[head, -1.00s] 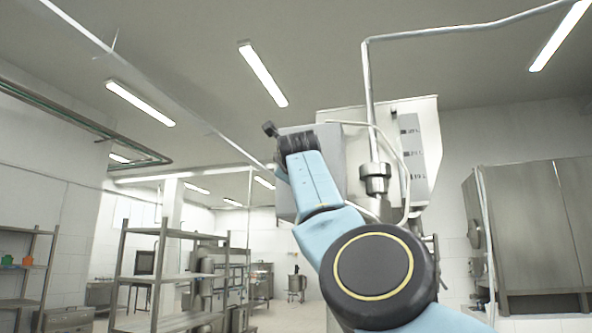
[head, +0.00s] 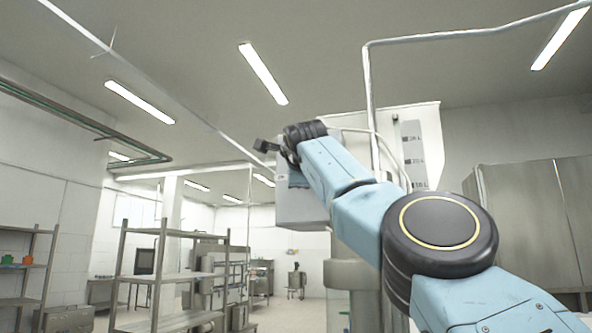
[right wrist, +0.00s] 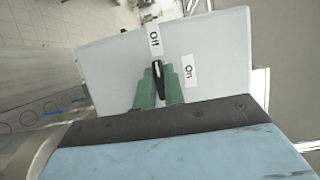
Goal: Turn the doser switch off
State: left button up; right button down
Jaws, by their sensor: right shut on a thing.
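The doser switch (right wrist: 157,69) is a small black knob on a light grey panel (right wrist: 108,75) in the right wrist view. An "Off" label (right wrist: 154,40) sits above the knob and an "On" label (right wrist: 189,71) to its right. The knob's visible end points roughly toward "Off". My right gripper (right wrist: 158,80) has its green fingers shut on the knob, one on each side. In the head view the grey control box (head: 302,210) shows behind my right arm; the switch and fingertips are hidden there. My left gripper is not in view.
A filler hopper with a volume scale (head: 413,155) stands behind my right arm, with a metal pipe (head: 368,90) rising beside it. A steel cabinet (head: 530,220) is at the right. Shelving (head: 165,275) stands at the left, with open floor beyond.

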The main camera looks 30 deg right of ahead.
dwell(0.4)
jog(key=c, duration=1.5)
grip_release()
